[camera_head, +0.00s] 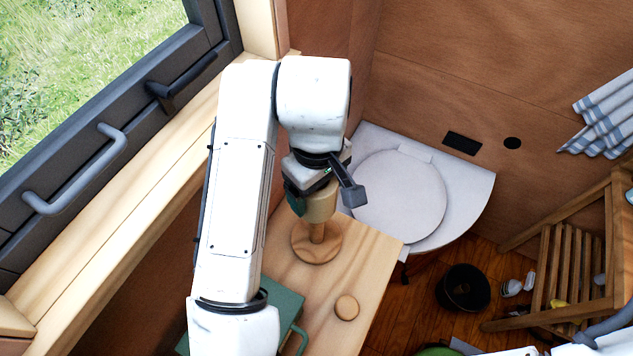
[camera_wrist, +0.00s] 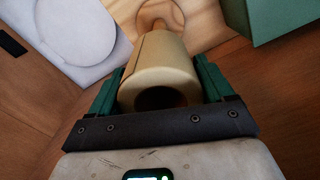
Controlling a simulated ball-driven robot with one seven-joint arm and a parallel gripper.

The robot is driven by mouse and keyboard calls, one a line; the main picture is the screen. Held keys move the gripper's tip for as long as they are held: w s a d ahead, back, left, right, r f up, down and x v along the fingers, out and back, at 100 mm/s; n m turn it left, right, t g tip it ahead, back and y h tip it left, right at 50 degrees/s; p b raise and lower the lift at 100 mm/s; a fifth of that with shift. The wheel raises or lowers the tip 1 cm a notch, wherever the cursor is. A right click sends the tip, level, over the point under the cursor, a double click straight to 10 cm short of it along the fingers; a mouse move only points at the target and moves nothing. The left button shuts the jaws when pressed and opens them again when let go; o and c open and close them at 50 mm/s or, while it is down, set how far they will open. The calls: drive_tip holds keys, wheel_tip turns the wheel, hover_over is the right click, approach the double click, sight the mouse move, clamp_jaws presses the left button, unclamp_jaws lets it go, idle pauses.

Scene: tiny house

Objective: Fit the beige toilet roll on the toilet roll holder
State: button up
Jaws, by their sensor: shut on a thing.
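The beige toilet roll (camera_head: 321,205) is gripped above the wooden toilet roll holder (camera_head: 309,251), a round base with a short upright post. In the wrist view the roll (camera_wrist: 160,65) is between the green fingers, its open end towards the camera and its far end towards the holder base (camera_wrist: 172,12). My gripper (camera_head: 323,192) is shut on the roll. The lower part of the post shows below the roll; its top is hidden, so I cannot tell whether it is inside the roll's core.
The holder stands on a light wooden top (camera_head: 366,255). A small wooden disc (camera_head: 346,307) and a green box (camera_head: 285,303) are nearby. A white toilet with a round lid (camera_head: 400,195) is behind. A window with handles (camera_head: 80,170) lies left.

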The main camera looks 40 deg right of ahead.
drive_tip(key=shift+f+b, duration=1.35)
drive_tip(key=shift+f, duration=0.7)
drive_tip(key=shift+p, duration=0.65)
drive_tip(key=shift+f+b, duration=4.4)
drive_tip(key=shift+f, duration=1.15)
